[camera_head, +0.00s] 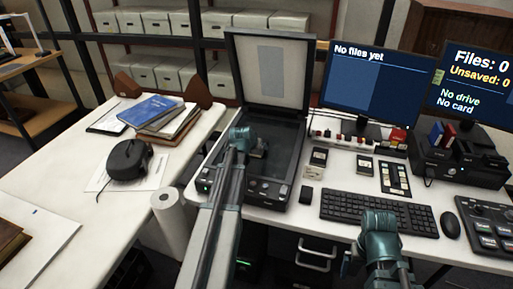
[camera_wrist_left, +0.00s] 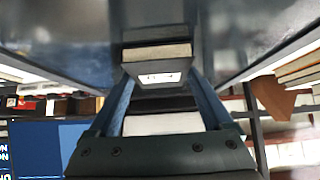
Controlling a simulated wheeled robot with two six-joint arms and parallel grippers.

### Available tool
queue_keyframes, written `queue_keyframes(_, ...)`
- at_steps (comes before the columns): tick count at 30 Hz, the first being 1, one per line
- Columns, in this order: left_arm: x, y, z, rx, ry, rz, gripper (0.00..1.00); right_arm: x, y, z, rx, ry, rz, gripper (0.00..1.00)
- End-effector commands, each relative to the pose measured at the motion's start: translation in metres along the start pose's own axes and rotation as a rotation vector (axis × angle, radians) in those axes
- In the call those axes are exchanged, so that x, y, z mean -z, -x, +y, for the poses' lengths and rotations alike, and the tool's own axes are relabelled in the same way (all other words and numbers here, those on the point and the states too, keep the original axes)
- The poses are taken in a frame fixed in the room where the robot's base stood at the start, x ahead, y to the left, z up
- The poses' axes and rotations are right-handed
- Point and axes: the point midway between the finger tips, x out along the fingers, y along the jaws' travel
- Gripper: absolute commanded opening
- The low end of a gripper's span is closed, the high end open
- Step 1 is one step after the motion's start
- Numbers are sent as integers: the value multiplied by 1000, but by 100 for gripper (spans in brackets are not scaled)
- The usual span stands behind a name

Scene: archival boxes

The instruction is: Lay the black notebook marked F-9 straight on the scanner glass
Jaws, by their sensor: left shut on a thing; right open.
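The flatbed scanner stands with its lid (camera_head: 299,72) raised; its dark glass (camera_head: 284,133) is exposed. My left gripper (camera_head: 254,143) is over the left part of the glass, shut. In the left wrist view the left gripper (camera_wrist_left: 158,68) has a small dark notebook (camera_wrist_left: 156,44) with cream page edges between its fingers. A white label shows on its near end, too small to read surely. My left arm and gripper hide most of the notebook in the head view; I cannot tell whether it touches the glass. My right gripper (camera_head: 378,236) is open and empty, in front of the keyboard.
A keyboard (camera_head: 376,212), mouse (camera_head: 449,225) and small devices lie right of the scanner, below two monitors. On the left table are a blue book (camera_head: 150,109) on a stack, a black device (camera_head: 129,160) and papers. A white roll (camera_head: 168,208) stands at the scanner's left.

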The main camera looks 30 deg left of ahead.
Motion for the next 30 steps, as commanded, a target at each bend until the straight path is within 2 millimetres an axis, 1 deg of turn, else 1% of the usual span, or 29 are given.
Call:
queue_keyframes(2, -3, -3, 0, 0, 0, 0, 15, 0, -4, 0, 0, 0, 0, 100)
queue_keyframes(3, -2, -2, 0, 0, 0, 0, 91, 0, -2, 0, 0, 0, 0, 100)
queue_keyframes(4, -1, -1, 0, 0, 0, 0, 97, 0, -2, 0, 0, 0, 0, 100)
queue_keyframes(5, -1, -1, 0, 0, 0, 0, 100, 0, -2, 0, 0, 0, 0, 100)
queue_keyframes(13, -1, -1, 0, 0, 0, 0, 100, 0, -1, 0, 0, 0, 0, 100)
queue_keyframes(17, 2, 3, 0, 0, 0, 0, 100, 0, 3, 0, 0, 0, 0, 100)
queue_keyframes(20, 2, 13, 0, 0, 0, 0, 100, -1, 10, 1, 0, 0, 0, 100)
queue_keyframes(23, 2, 27, 1, 0, 0, 0, 100, -1, 21, 2, 0, 0, 0, 100)
queue_keyframes(26, 3, 45, 1, 0, 1, 0, 100, -2, 34, 3, 0, 0, 0, 100)
queue_keyframes(30, 3, 73, 1, 0, 1, 0, 100, -3, 54, 5, 0, -1, 0, 100)
